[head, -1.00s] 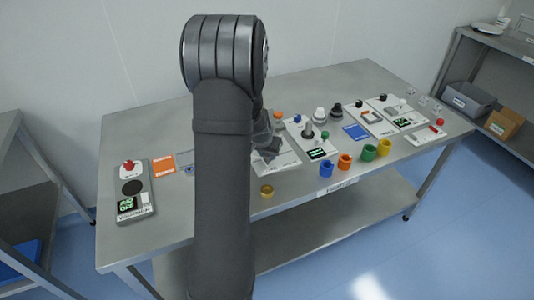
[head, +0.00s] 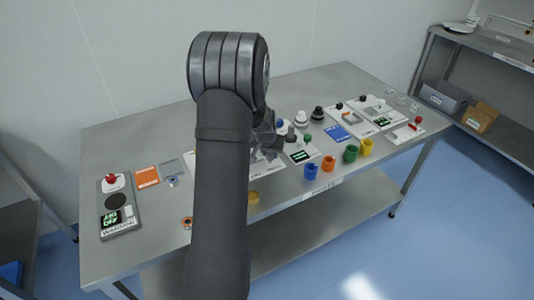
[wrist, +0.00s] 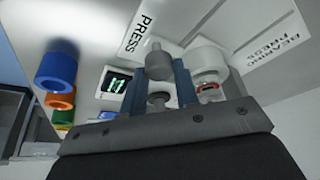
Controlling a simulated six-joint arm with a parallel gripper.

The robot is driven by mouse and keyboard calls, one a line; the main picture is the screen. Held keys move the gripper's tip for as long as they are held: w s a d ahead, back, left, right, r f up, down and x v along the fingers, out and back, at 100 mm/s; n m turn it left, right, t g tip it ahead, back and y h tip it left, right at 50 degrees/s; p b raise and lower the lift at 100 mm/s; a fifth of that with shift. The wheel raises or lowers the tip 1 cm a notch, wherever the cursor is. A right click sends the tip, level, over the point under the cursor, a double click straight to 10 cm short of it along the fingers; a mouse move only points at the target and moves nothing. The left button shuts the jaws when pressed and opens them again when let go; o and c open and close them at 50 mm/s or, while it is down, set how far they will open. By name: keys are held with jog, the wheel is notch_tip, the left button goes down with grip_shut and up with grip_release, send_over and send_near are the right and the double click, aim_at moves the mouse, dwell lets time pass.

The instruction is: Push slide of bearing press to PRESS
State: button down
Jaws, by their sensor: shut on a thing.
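The bearing press is a white panel, lettered BEARING PRESS and PRESS in the wrist view (wrist: 180,22). In the head view part of its panel (head: 268,168) shows behind my arm. My gripper (wrist: 160,80) has its two blue-grey fingers on either side of a grey cylindrical knob (wrist: 157,62), which appears to be the slide's handle, and is shut on it. The PRESS lettering is just left of the knob. A white cylinder (wrist: 209,62) with a red ring below it stands right of the fingers. In the head view my arm hides most of the gripper (head: 268,140) and the slide.
Blue (head: 311,172), orange (head: 328,164), green and yellow cups stand along the table's front edge. A panel with a green-lit display (head: 301,156) is just right of the press. A panel with a red button (head: 111,180) is at the left end.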

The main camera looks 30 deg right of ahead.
jog(key=c, duration=1.1)
grip_release()
jog(key=shift+d, duration=0.35)
jog(key=shift+a, duration=0.1)
jog(key=shift+s+a+r, duration=0.15)
jog(key=shift+r, duration=0.4)
jog(key=v, duration=1.6)
jog(key=shift+r, duration=0.15)
jog(key=x, duration=1.7)
jog(key=shift+f, duration=0.25)
